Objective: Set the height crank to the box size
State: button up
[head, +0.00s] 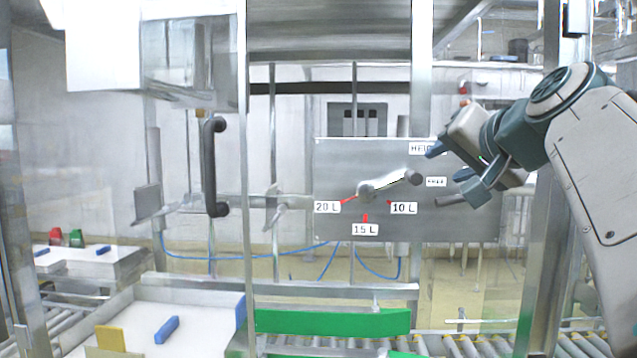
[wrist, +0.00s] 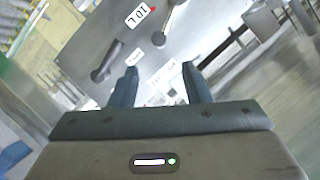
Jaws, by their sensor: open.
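The height crank (head: 390,184) sits on a grey metal panel (head: 340,160) in the head view. Its arm runs from the hub to a round grey knob on the right, towards the "FREE" label (head: 435,181). Labels "20 L" (head: 327,207), "15 L" (head: 365,230) and "10 L" (head: 403,208) with red marks lie around the hub. My gripper (head: 447,178) is open and empty, just right of the knob. In the wrist view the knob (wrist: 159,38) lies beyond my open fingers (wrist: 158,88), apart from them. The "HEIGHT" label is partly hidden by my gripper.
A second dark handle (wrist: 105,62) sticks out of the panel near "FREE". A white open box (head: 200,322) with blue and yellow pieces stands at lower left; no size marking is readable. A black vertical handle (head: 213,167) and metal posts stand left of the panel. Rollers run below.

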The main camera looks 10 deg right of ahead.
aim_at(412, 178)
jog(key=p+x, duration=0.2)
jog(key=x, duration=1.1)
jog(key=shift+w+a+f, duration=0.1)
jog(key=shift+w+f, duration=0.05)
grip_shut()
